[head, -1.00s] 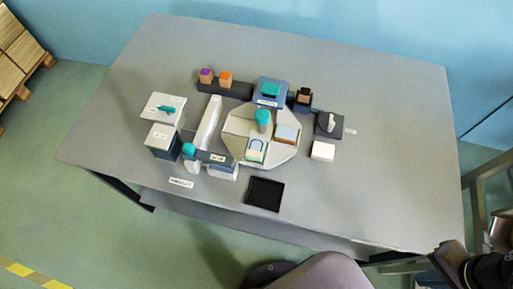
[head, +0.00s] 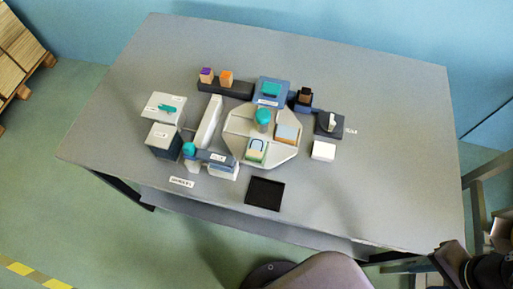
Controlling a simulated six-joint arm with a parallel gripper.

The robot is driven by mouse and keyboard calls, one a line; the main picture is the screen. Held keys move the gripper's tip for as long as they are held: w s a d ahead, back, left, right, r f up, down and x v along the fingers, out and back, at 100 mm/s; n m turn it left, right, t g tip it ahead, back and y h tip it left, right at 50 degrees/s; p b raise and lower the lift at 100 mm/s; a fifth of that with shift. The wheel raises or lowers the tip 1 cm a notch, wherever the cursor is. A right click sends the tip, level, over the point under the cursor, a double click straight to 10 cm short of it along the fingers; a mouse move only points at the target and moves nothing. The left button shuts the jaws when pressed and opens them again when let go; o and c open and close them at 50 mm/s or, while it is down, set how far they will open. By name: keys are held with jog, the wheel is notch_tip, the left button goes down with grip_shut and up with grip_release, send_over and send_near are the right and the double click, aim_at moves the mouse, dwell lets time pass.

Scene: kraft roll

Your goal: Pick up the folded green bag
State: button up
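A small flat item with green edges and a pale blue arc on its face (head: 256,149) lies in the front part of the pale octagonal tray (head: 231,143). It looks most like the folded green bag, but it is too small to be sure. An orange-brown and pale blue item (head: 286,133) lies to its right in the tray. A teal-topped item (head: 263,117) stands behind it. I cannot make out my gripper in this view.
Blue box (head: 271,92) stands behind the tray; dark block with purple and orange items (head: 238,90) back left. A white trough (head: 208,122) and boxes (head: 163,138) stand left. Black square tray (head: 265,193) lies in front. The grey table's (head: 390,130) right side is clear.

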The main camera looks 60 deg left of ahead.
jog(key=o, duration=0.5)
jog(key=shift+o, duration=0.2)
jog(key=shift+w, duration=0.1)
